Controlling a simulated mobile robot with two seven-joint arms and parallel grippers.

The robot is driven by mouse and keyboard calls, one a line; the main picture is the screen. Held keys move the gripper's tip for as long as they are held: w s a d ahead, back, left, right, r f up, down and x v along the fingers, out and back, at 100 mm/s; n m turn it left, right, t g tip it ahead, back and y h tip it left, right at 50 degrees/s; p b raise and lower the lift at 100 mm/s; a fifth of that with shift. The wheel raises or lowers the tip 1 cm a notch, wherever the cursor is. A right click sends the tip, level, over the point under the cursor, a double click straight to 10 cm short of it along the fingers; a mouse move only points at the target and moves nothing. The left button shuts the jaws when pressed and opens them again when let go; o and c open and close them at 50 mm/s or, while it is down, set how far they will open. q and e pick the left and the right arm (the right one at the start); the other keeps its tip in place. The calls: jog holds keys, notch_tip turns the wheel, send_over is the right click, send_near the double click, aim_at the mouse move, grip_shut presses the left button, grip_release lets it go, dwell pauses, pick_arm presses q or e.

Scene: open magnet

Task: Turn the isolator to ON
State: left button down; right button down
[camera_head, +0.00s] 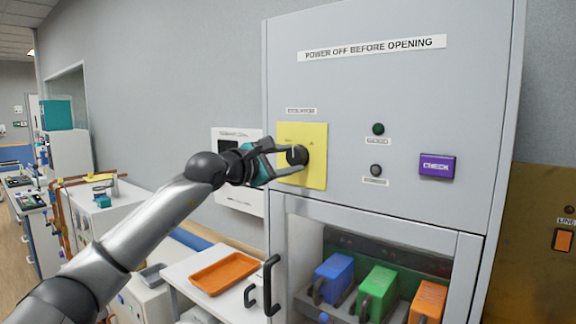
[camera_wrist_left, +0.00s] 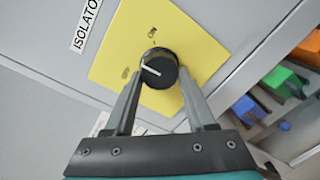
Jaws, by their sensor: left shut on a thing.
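The isolator is a round black knob (camera_head: 298,155) on a yellow plate (camera_head: 316,172) on the grey cabinet front. My left gripper (camera_head: 291,158) reaches it from the left and is shut on the knob. In the left wrist view the fingers (camera_wrist_left: 158,92) lie on either side of the knob (camera_wrist_left: 160,62). A white pointer line on the knob slants toward the left side of the plate (camera_wrist_left: 120,50). My right gripper is not in view.
The cabinet (camera_head: 400,90) has a purple CHECK button (camera_head: 437,167), a green lamp (camera_head: 378,129) and a grey lamp (camera_head: 376,170). Below is a clear-fronted bay with blue (camera_head: 334,277), green (camera_head: 377,292) and orange (camera_head: 428,300) blocks. An orange tray (camera_head: 225,272) lies at the lower left.

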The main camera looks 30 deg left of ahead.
pick_arm(q)
jog(key=m, duration=0.4)
jog(key=shift+r+b, duration=0.1)
jog(key=shift+b, duration=0.2)
jog(key=shift+r+m+y, duration=0.15)
jog(key=shift+m+y, duration=0.15)
jog(key=shift+m, duration=2.3)
jog(key=shift+c, duration=1.1)
grip_release()
jog(key=shift+s, duration=0.1)
jog(key=s+a+b, duration=0.1)
jog(key=s+b, duration=0.8)
jog(key=s, duration=0.6)
jog(key=shift+r, duration=0.45)
